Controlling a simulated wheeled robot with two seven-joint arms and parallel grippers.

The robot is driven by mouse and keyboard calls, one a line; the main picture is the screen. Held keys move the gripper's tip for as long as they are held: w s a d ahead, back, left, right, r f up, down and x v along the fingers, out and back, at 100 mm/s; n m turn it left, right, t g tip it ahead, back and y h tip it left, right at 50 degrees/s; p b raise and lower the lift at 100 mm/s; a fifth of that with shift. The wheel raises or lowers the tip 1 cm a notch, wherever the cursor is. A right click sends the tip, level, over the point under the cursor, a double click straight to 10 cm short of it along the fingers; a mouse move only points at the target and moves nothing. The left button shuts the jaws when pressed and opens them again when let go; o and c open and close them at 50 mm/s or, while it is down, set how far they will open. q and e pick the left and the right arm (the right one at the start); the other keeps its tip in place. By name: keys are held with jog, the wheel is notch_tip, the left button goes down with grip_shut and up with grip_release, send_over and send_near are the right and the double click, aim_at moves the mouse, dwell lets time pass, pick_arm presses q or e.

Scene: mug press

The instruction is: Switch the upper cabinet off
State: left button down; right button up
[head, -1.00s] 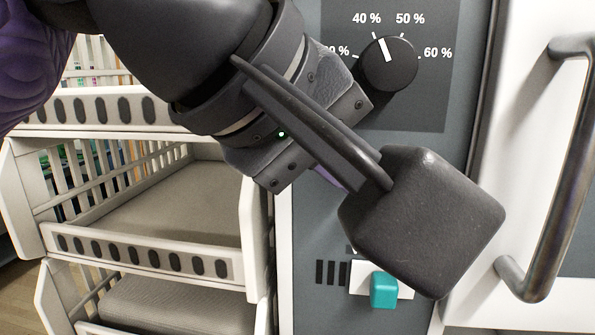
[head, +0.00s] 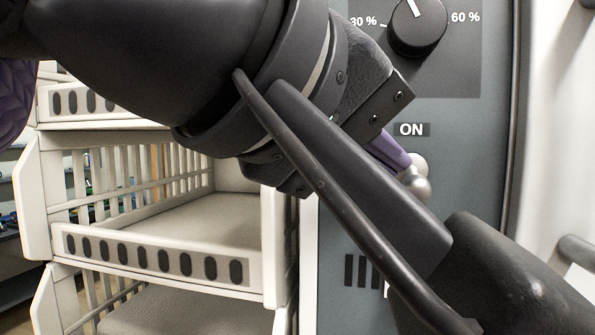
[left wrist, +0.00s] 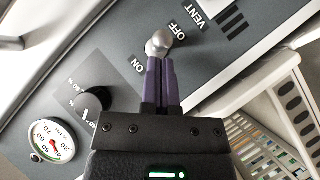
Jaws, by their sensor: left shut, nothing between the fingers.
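The switch is a silver ball-ended lever (head: 415,178) on the grey cabinet panel, just below the ON label (head: 411,130). In the left wrist view the silver ball (left wrist: 158,44) sits between the ON label (left wrist: 137,66) and the OFF label (left wrist: 180,33). My left gripper (head: 403,163) has its purple fingers shut and empty, with the tips right at the ball. It also shows in the left wrist view (left wrist: 161,64), tips touching or nearly touching the ball. In the head view, my arm hides the OFF label. My right gripper is not in view.
A black percent dial (head: 418,26) is above the switch, and a round gauge (left wrist: 52,141) is beyond it. A white door edge with a dark handle (head: 577,250) is at the right. White stacked crates (head: 150,262) stand left of the panel.

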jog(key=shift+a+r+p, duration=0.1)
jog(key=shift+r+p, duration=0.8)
